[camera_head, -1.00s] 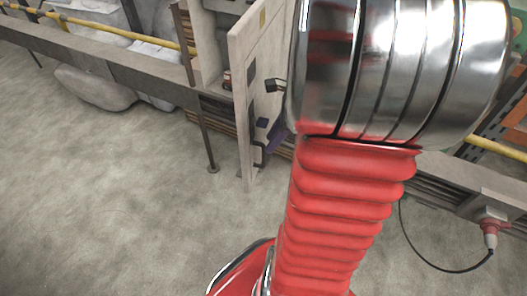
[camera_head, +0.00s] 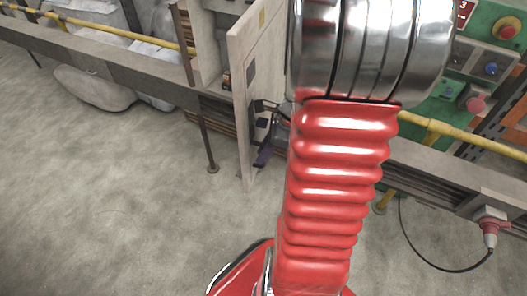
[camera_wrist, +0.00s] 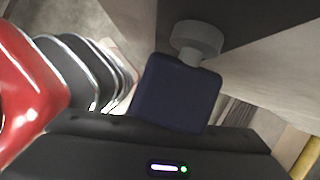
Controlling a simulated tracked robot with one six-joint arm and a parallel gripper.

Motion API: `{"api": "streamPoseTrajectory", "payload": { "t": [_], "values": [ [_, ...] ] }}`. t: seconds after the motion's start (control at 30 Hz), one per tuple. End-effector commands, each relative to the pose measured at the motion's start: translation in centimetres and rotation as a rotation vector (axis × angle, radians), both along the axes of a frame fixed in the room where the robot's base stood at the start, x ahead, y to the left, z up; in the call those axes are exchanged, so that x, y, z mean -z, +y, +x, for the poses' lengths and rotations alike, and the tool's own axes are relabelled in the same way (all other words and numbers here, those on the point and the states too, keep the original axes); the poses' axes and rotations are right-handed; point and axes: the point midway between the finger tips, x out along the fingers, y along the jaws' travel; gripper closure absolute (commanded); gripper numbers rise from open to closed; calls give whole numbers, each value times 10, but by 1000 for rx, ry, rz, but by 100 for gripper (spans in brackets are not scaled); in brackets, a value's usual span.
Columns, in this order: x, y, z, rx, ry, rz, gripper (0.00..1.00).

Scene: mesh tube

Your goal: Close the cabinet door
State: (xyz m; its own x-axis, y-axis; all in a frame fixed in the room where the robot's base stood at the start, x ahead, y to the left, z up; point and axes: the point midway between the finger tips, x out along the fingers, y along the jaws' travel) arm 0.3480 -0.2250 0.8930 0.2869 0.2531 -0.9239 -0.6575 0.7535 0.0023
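The cabinet door (camera_head: 243,110) is a pale upright panel in the head view, left of my arm. It stands open, swung out toward me from the cabinet (camera_head: 206,40), whose front shows behind it. My gripper (camera_head: 264,132) is close to the door's right-hand face, partly hidden behind my red arm sleeve. Dark and purple parts show there, too small to separate clearly. In the wrist view, a dark blue block (camera_wrist: 180,93) with a grey round knob (camera_wrist: 196,38) sits just beyond the black gripper body. I cannot tell whether my gripper touches the door or how its fingers stand.
A green control panel (camera_head: 480,75) and a hanging cable plug (camera_head: 490,228) are at the right. The concrete floor (camera_head: 100,200) at left is clear.

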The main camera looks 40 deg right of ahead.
Motion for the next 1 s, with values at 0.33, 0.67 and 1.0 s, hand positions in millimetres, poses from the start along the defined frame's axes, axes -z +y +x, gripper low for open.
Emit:
{"api": "streamPoseTrajectory", "payload": {
  "t": [0.33,0.67,1.0],
  "values": [
    [0,0,0,-1,0,0,100],
    [0,0,0,-2,-1,-1,100],
    [0,2,4,21,-1,-1,100]
  ]
}}
